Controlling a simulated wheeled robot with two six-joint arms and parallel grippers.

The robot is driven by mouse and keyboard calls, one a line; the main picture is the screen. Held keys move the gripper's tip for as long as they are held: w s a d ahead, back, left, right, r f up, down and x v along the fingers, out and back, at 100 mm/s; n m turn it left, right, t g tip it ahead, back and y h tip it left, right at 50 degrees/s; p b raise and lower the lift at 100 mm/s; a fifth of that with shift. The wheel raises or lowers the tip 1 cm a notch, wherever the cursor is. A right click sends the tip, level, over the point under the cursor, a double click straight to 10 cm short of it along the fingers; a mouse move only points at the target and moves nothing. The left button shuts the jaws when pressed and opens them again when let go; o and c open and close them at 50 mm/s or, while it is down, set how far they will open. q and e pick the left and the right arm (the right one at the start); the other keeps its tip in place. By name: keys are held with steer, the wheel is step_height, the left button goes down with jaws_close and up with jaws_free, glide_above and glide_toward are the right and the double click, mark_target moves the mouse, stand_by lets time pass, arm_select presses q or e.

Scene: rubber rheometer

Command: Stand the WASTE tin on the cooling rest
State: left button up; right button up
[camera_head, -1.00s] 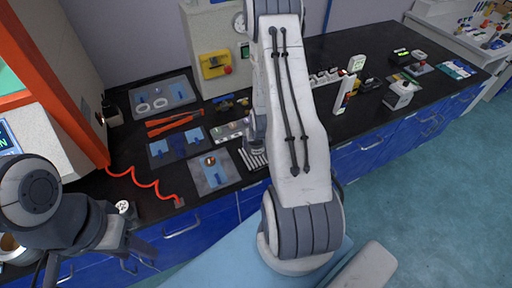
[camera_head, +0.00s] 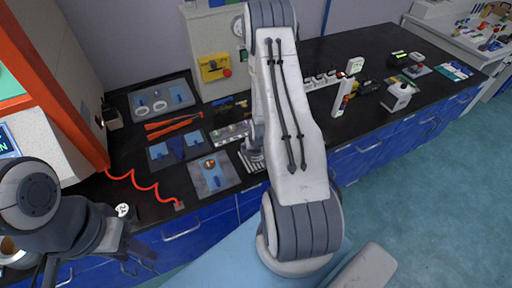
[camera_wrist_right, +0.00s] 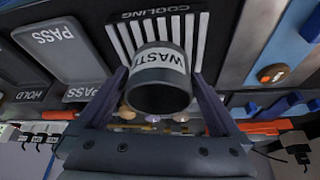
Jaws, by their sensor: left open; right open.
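The WASTE tin (camera_wrist_right: 160,72) is a dark grey open cup with a white label. In the right wrist view it is over the slatted, white-barred cooling rest (camera_wrist_right: 124,38); whether its base touches the bars is hidden. My right gripper (camera_wrist_right: 159,80) is open, with one finger on each side of the tin. In the head view my right arm hides most of that spot; part of the rest (camera_head: 247,162) shows beside the arm. My left gripper (camera_head: 134,256) is open and empty, off the front edge of the bench at the lower left.
PASS and HOLD plates (camera_wrist_right: 62,48) lie left of the rest in the wrist view. A grey tray (camera_head: 213,182) with a copper-coloured round piece is close by. A small white-topped tin (camera_head: 122,210) and a red coiled cord (camera_head: 145,186) are near the left gripper.

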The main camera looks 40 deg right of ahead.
steer(key=shift+s+r, duration=0.1)
steer(key=shift+r, duration=0.35)
steer(key=b+v, duration=0.2)
steer(key=v, duration=0.9)
steer(key=s+a+r+n+g+y, duration=0.1)
steer(key=a+r+n, duration=0.3)
steer(key=a, duration=0.6)
steer(key=s+a+r+n+y, duration=0.15)
steer(key=a+r, duration=0.35)
steer(key=a, duration=0.6)
steer(key=s+a+r+n+g, duration=0.1)
steer(key=s+a+r+n, duration=0.2)
steer(key=s+a, duration=0.2)
steer(key=s+a+r+n+g, duration=0.2)
steer(key=s+a+r+n, duration=0.2)
steer(key=s, duration=0.6)
steer(key=shift+a, duration=1.1)
